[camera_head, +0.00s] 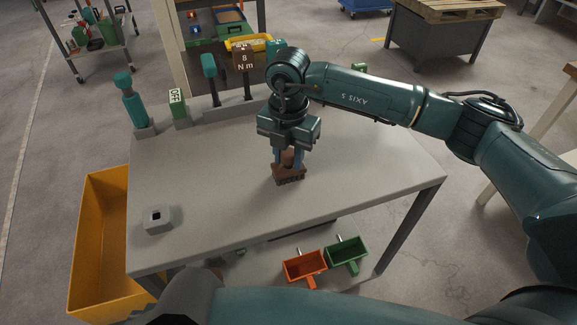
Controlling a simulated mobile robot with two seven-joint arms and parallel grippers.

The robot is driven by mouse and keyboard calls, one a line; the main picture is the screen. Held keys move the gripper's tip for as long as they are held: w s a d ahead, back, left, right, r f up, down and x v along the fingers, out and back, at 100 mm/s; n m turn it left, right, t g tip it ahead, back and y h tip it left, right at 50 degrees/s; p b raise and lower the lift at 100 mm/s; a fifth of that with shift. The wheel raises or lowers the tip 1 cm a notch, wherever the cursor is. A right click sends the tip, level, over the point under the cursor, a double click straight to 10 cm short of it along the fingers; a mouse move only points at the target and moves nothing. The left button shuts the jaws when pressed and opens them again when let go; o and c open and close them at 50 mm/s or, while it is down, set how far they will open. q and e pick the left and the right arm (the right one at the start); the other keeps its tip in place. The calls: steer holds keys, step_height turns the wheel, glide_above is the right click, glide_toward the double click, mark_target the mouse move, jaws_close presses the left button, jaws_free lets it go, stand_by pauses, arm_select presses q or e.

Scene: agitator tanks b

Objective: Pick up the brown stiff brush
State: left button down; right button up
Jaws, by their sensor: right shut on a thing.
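The brown stiff brush (289,176) is on or just above the grey table top, near the middle of the table. Whether it touches the table is hard to tell. My right gripper (289,158) points down over the brush and is shut on its upper part. The fingers and the gripper body hide part of the brush. My left gripper is not in view.
The grey table (212,178) has free room left and right of the brush. A small grey block with a dark hole (158,219) sits at the front left. Upright tools, including a teal one (132,103), line the back edge. A yellow bin (97,240) stands left. Orange (305,268) and green (347,254) bins sit below the front edge.

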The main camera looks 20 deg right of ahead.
mark_target(289, 152)
steer(key=shift+c, duration=0.5)
steer(key=shift+r, duration=0.25)
step_height(289, 152, up, 10)
steer(key=shift+f, duration=0.2)
steer(key=o, duration=0.5)
steer(key=c, duration=0.3)
steer(key=shift+f, duration=0.1)
steer(key=shift+c, duration=0.2)
